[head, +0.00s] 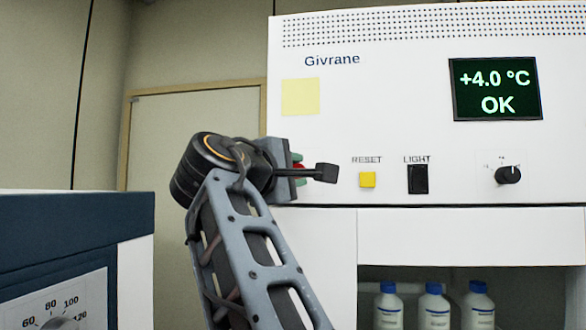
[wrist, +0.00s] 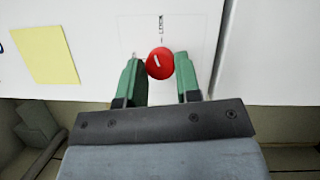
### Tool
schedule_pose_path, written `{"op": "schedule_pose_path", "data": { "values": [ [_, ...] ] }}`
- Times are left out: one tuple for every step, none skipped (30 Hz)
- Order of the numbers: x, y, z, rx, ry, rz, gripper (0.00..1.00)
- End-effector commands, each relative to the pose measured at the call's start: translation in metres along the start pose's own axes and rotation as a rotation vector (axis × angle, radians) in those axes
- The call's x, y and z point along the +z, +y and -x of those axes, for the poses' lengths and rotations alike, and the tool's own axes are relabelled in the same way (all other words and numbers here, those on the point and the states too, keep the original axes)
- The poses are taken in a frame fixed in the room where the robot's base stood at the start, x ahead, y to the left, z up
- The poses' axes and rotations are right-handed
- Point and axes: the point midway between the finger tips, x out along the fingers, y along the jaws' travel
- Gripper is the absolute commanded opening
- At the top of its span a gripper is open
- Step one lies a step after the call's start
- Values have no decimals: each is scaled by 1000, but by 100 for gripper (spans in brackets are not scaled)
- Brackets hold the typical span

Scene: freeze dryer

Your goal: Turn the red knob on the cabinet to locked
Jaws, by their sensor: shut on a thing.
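The red knob (wrist: 159,63) is on the white cabinet front and sits between the green fingertips of my gripper (wrist: 159,70) in the wrist view. My gripper is shut on the knob. The knob's short white mark slants slightly, its upper end leaning left. Small dark lettering stands above the knob, too small to read. In the head view my gripper (head: 298,170) is at the lower left of the cabinet (head: 400,90), with only a sliver of red showing; the rest of the knob is hidden behind the gripper.
A yellow note (wrist: 45,54) is left of the knob. Right of my gripper are a yellow RESET button (head: 367,180), a black LIGHT switch (head: 418,179) and a black dial (head: 508,175). The display (head: 496,88) reads +4.0 °C OK. Bottles (head: 433,308) stand below.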

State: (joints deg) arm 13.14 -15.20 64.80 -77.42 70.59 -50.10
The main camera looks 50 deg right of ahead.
Motion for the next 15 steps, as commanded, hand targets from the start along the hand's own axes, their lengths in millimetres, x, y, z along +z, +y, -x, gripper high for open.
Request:
{"op": "schedule_pose_path", "data": {
  "values": [
    [0,3,0,-14,0,-36,8],
    [0,3,0,-23,1,-59,8],
    [0,3,0,-35,0,-87,8],
    [0,3,0,-43,-1,-107,8],
    [0,3,0,-51,0,-127,8],
    [0,3,0,-62,1,-151,8],
    [0,3,0,-69,0,-170,8],
    [0,3,0,-76,0,-186,8],
    [0,3,0,-85,-1,-208,8],
    [1,3,0,-91,0,-222,8],
    [1,3,0,-96,0,-236,8],
    [1,4,0,-103,0,-253,8],
    [1,4,0,-107,0,-264,8],
    [1,4,0,-112,0,-274,8],
    [1,3,0,-117,0,-288,8]
  ]
}}
